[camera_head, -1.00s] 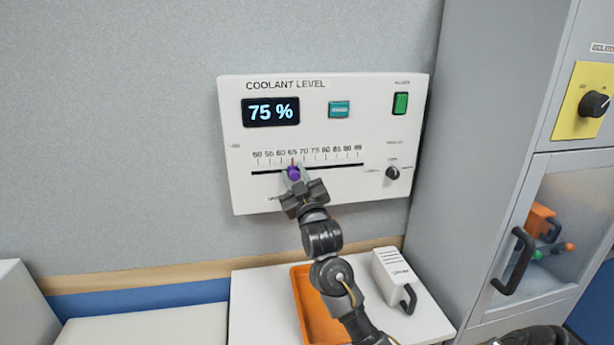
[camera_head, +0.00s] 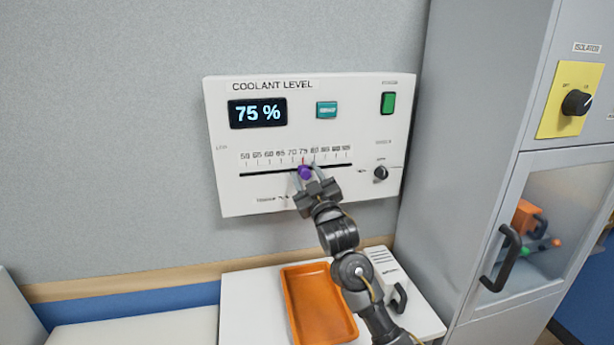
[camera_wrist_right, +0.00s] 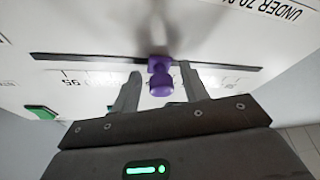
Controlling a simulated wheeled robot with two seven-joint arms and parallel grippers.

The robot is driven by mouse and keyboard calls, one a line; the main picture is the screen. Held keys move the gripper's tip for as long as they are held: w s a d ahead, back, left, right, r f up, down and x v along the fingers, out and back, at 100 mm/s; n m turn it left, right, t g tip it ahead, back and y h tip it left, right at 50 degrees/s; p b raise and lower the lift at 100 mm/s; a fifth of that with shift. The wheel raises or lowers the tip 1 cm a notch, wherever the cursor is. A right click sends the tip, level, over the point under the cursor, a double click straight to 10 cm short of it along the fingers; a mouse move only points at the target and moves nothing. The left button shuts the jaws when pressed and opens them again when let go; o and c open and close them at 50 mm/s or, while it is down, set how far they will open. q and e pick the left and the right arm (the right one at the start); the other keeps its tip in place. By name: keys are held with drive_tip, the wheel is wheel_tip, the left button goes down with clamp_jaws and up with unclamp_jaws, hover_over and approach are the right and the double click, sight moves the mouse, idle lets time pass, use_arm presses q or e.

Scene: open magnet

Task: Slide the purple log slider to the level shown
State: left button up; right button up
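The white coolant level panel (camera_head: 225,190) on the wall has a dark display (camera_head: 257,112) reading 75 %. A purple slider knob (camera_head: 305,173) sits on the black horizontal slot, below the scale's 75 mark, where a red tick shows. My right gripper (camera_head: 307,177) is at the knob with one finger on each side. In the right wrist view, the purple knob (camera_wrist_right: 160,78) stands between the fingers of my right gripper (camera_wrist_right: 160,75), with a visible gap on both sides. The left gripper is not visible.
The panel also carries a teal button (camera_head: 327,110), a green switch (camera_head: 388,103) and a black dial (camera_head: 381,173). Below are an orange tray (camera_head: 290,290) and a white box with a black handle (camera_head: 399,298). A grey cabinet (camera_head: 470,130) stands close on the right.

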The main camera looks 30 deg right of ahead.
drive_tip(key=shift+r, duration=0.1)
drive_tip(key=b+v, duration=0.4)
drive_tip(key=v, duration=0.7)
drive_tip(key=shift+w, duration=0.1)
